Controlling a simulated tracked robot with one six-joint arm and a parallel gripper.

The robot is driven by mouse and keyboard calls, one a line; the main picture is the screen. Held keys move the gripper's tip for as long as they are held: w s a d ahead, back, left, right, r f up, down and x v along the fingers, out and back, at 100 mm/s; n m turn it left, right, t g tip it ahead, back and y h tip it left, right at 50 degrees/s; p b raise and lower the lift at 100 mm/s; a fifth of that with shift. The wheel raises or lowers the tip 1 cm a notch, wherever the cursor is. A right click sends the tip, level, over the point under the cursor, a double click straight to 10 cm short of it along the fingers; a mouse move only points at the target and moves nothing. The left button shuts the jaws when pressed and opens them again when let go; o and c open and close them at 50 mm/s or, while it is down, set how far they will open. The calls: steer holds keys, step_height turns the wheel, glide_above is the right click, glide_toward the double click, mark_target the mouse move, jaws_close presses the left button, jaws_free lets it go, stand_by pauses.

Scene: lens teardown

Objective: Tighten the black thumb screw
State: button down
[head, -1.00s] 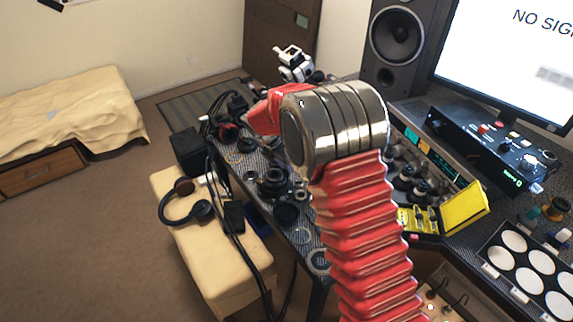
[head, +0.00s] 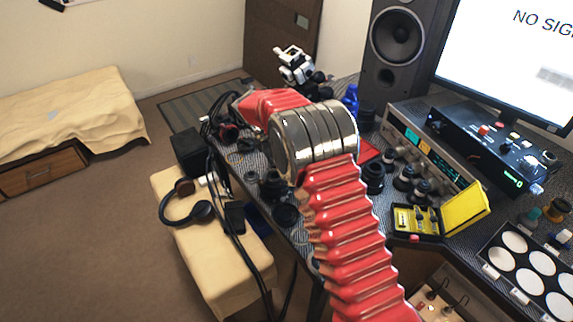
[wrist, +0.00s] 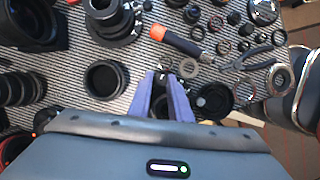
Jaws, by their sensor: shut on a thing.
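My gripper (wrist: 163,82) shows in the wrist view as two purple-blue fingers pointing away from the camera over the striped desk mat. The fingers are close together, shut on a small dark part (wrist: 161,83) between them. I cannot tell if this part is the black thumb screw, and I cannot pick out that screw elsewhere. A black lens assembly (wrist: 112,18) stands up and left of the fingers. A black ring (wrist: 105,79) lies to their left, apart from them. In the head view my arm hides the gripper.
Around my gripper in the wrist view lie an orange-handled screwdriver (wrist: 175,40), pliers (wrist: 250,60), a metal ring (wrist: 279,78) and several small rings. In the head view a yellow open case (head: 418,222), a speaker (head: 395,45) and a monitor (head: 515,55) crowd the desk.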

steer(key=shift+w+a+r+m, duration=0.1)
steer(key=shift+w+a+m, duration=0.2)
steer(key=shift+m, duration=0.6)
steer(key=c, duration=2)
jaws_free()
steer(key=shift+c, duration=0.2)
steer(key=o, duration=0.4)
steer(key=shift+s+d+g, duration=0.1)
steer(key=shift+d+g, duration=0.1)
steer(key=shift+g, duration=0.1)
steer(key=v, duration=1.3)
steer(key=shift+a+r, duration=0.2)
steer(key=shift+r, duration=0.05)
